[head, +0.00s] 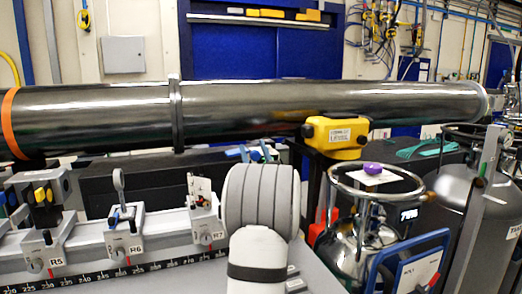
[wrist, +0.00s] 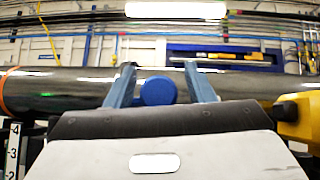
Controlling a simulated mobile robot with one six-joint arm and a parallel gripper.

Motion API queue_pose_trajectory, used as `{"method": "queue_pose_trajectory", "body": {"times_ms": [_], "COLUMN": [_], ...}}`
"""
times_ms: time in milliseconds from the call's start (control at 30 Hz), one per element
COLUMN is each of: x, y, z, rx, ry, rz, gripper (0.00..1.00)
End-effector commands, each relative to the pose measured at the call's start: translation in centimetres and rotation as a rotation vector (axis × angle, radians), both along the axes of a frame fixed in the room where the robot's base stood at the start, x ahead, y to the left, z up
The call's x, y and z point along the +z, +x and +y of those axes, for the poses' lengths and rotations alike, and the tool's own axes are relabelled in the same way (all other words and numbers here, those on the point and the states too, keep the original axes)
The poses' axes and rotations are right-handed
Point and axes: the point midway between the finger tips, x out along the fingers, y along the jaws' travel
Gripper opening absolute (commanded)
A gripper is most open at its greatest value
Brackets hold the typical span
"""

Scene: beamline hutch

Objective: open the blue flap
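A round blue disc (wrist: 157,91) shows between my fingers in the wrist view, in front of the dark pipe. It may be the blue flap, but I cannot tell its hinge or how far it is from me. My gripper (wrist: 160,68) has two blue-grey fingers standing apart, one on each side of the disc, with a visible gap to it on both sides. In the head view my gripper (head: 252,153) is mostly hidden behind my rounded grey wrist, just below the pipe. Only small blue parts show there.
A long shiny dark pipe (head: 330,103) crosses the view behind my gripper. A yellow box (head: 337,138) sits to the right, near gas vessels (head: 365,245). A rail with a scale (head: 150,235) carries clamps at left. Blue cabinet doors (head: 225,52) stand at the back.

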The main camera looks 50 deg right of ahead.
Motion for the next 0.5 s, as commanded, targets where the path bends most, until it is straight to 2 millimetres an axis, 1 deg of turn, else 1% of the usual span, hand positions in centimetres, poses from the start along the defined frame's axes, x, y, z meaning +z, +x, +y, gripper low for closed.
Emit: {"method": "queue_pose_trajectory", "body": {"times_ms": [267, 367, 500], "x": [-0.1, -0.9, -2.6], "y": [-0.1, -0.8, -2.4], "z": [0.0, 0.3, 1.1], "rx": [-0.001, -0.002, -0.004], "ry": [-0.001, 0.000, 0.001], "rz": [0.000, 0.001, 0.001], "gripper": [0.49, 0.49, 0.49]}}
